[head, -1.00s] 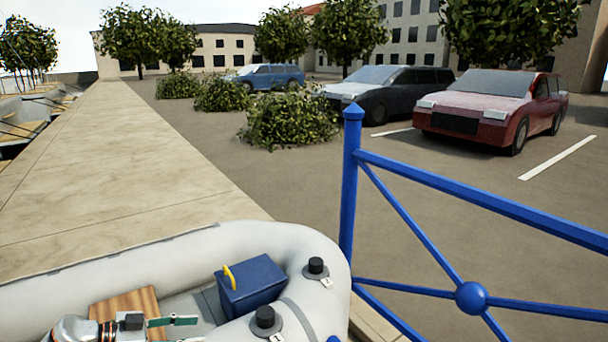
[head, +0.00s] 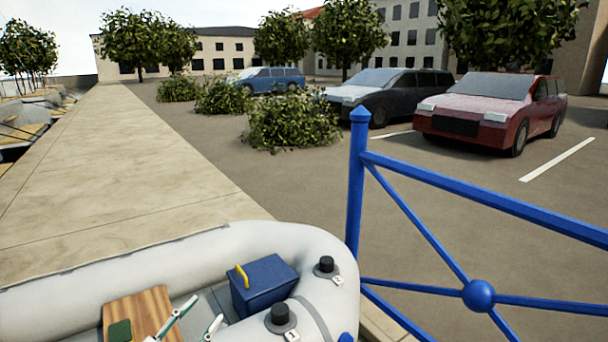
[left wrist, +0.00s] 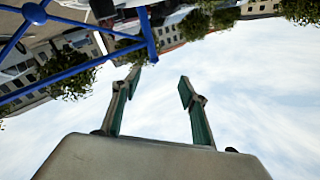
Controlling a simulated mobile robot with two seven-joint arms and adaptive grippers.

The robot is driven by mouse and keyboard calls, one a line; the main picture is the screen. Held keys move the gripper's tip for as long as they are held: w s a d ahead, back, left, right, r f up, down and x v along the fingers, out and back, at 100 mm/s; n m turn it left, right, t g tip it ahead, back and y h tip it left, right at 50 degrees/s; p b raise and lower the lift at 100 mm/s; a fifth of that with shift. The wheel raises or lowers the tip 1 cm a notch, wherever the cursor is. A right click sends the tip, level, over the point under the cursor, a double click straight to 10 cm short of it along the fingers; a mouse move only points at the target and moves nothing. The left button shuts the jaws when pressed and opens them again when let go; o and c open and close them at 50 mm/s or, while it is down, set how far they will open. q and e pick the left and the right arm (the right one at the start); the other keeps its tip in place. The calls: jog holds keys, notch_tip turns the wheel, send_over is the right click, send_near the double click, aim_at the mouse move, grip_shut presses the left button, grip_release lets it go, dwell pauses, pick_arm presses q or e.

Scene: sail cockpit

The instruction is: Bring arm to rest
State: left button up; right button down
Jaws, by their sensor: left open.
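My left gripper (head: 202,315) shows at the bottom of the head view, low over the grey inflatable boat (head: 120,264). Only its finger parts are in the picture there; most of the arm is out of view. In the left wrist view the two green-padded fingers (left wrist: 160,85) stand apart with nothing between them. Beyond them is mostly sky, with the scene upside down. My right gripper is in neither view.
Inside the boat are a wooden board (head: 152,312) and a blue box (head: 264,284) with a yellow handle. Black-capped valves (head: 326,265) sit on the tube. A blue railing (head: 357,190) stands at the right. A stone quay (head: 130,180) runs behind; parked cars (head: 488,112) are far off.

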pick_arm(q)
jog(key=s+a+f+n+g+y, duration=0.1)
jog(key=s+a+f+g+y, duration=0.25)
jog(key=s, duration=0.65)
jog(key=s+a+f+g+y, duration=0.3)
jog(key=s+a+f+y, duration=0.15)
jog(key=s, duration=0.55)
jog(key=s+a+f+n+g+y, duration=0.1)
jog(key=s+a+f+g+y, duration=0.25)
jog(key=s, duration=0.55)
jog(key=w+d+f+n+t+h, duration=0.1)
jog(key=d+f+n+t+h, duration=0.2)
jog(key=d+f+h, duration=0.4)
jog(key=d+f, duration=0.6)
jog(key=d, duration=0.2)
jog(key=shift+w+d+f, duration=0.15)
jog(key=shift+w+f, duration=0.05)
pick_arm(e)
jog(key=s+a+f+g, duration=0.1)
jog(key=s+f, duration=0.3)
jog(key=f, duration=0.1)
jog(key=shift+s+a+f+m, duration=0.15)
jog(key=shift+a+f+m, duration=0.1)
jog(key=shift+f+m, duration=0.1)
